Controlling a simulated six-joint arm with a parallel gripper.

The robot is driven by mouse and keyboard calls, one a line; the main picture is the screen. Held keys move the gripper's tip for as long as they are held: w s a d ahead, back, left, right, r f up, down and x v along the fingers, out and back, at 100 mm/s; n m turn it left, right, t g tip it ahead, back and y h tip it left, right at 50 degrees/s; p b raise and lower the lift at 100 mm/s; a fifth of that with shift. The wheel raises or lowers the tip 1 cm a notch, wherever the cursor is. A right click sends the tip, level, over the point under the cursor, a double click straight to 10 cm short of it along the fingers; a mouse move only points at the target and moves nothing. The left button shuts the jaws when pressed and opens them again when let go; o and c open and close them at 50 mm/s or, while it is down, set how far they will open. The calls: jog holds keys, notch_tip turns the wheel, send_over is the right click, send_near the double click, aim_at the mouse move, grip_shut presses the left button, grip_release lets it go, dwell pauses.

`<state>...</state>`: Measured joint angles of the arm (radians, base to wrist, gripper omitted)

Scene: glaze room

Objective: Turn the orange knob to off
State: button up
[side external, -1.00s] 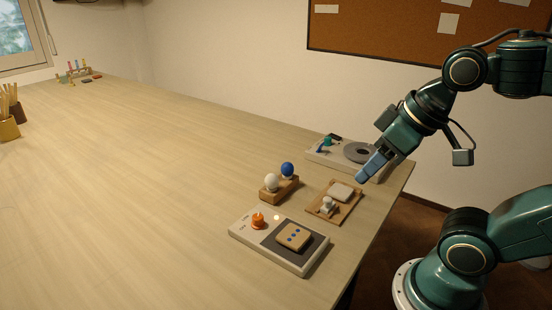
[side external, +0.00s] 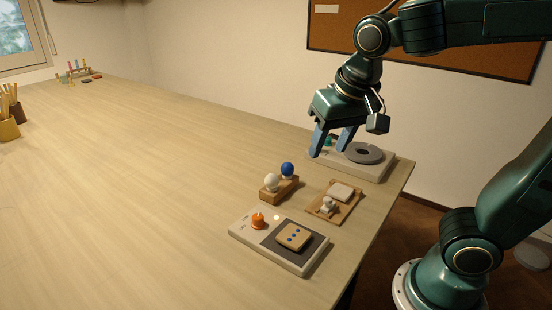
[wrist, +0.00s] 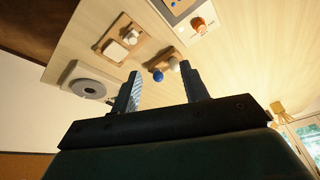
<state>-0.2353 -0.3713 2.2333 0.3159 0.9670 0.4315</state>
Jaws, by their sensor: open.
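The orange knob (side external: 258,219) stands on the left part of a white panel (side external: 240,230) near the table's front edge. A small lit spot shows on the panel beside the knob. In the wrist view the orange knob (wrist: 199,24) is near the top, on the panel's edge. My gripper (side external: 330,155) is open and empty, above the table near the back panel, well behind and to the right of the knob. In the wrist view my gripper (wrist: 163,78) shows its two fingers apart with nothing between them. The knob's exact setting is too small to read.
A wooden block (side external: 290,188) with a white ball (side external: 271,181) and a blue ball (side external: 287,169) stands just behind the panel. A wooden tray (side external: 347,210) lies to the right. A panel with a grey ring (side external: 363,153) is behind.

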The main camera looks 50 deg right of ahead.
aim_at(258, 217)
jog(key=w+a+f+m+g+h, duration=0.2)
jog(key=w+a+f+m, duration=0.3)
jog(key=w+a+m, duration=0.4)
jog(key=w+a+h, duration=0.1)
jog(key=w+a, duration=0.1)
jog(key=a, duration=0.1)
jog(key=shift+a+f, duration=0.15)
jog(key=shift+f, duration=0.05)
jog(key=x, duration=1.3)
jog(key=shift+s+d+f, duration=0.3)
jog(key=shift+f, duration=0.05)
grip_shut()
